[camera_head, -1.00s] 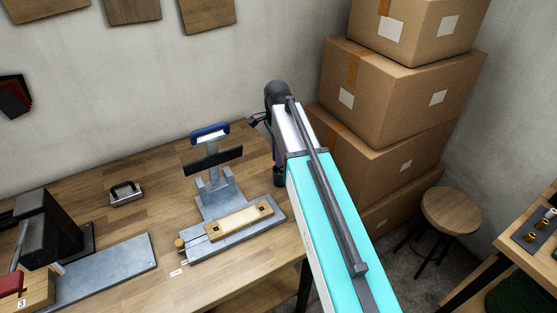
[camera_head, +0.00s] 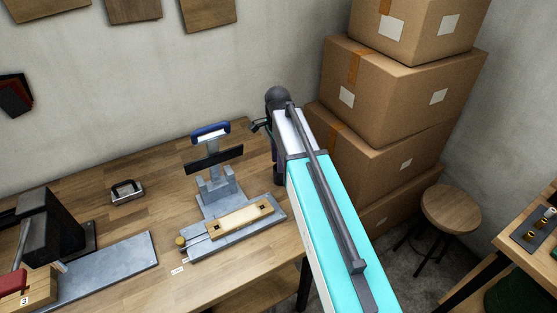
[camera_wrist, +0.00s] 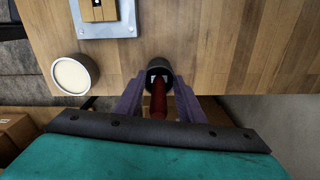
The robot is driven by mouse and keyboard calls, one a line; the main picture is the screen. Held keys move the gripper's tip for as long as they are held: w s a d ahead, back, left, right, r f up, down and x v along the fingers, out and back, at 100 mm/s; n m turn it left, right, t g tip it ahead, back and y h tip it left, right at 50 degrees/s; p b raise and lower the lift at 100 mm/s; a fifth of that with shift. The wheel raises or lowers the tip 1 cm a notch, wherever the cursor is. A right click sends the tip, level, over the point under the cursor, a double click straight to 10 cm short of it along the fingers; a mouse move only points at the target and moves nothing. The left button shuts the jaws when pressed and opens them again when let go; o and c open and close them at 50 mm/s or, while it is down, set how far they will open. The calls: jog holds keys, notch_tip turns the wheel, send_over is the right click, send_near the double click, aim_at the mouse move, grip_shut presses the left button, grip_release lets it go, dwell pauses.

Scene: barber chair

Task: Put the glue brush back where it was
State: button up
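In the wrist view a red handle (camera_wrist: 158,102), which looks like the glue brush, points up toward the camera. Its far end is at the mouth of a small dark round pot (camera_wrist: 160,65) near the table's edge. My gripper (camera_wrist: 160,82) has one finger on each side of the handle. Gaps show between the fingers and the handle, so it looks open around it. The brush's bristles are hidden. In the head view my arm covers the pot, the brush and the fingertips.
A pale-topped round container (camera_wrist: 73,75) stands left of the pot in the wrist view. A grey press (camera_head: 217,180) with a wooden bar (camera_head: 240,217) stands on the workbench (camera_head: 130,225). Cardboard boxes (camera_head: 400,95) and a stool (camera_head: 450,210) are at the right.

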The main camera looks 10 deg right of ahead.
notch_tip(320, 180, up, 12)
jog(key=b, duration=0.3)
jog(key=shift+r, duration=0.15)
dwell(0.8)
dwell(0.7)
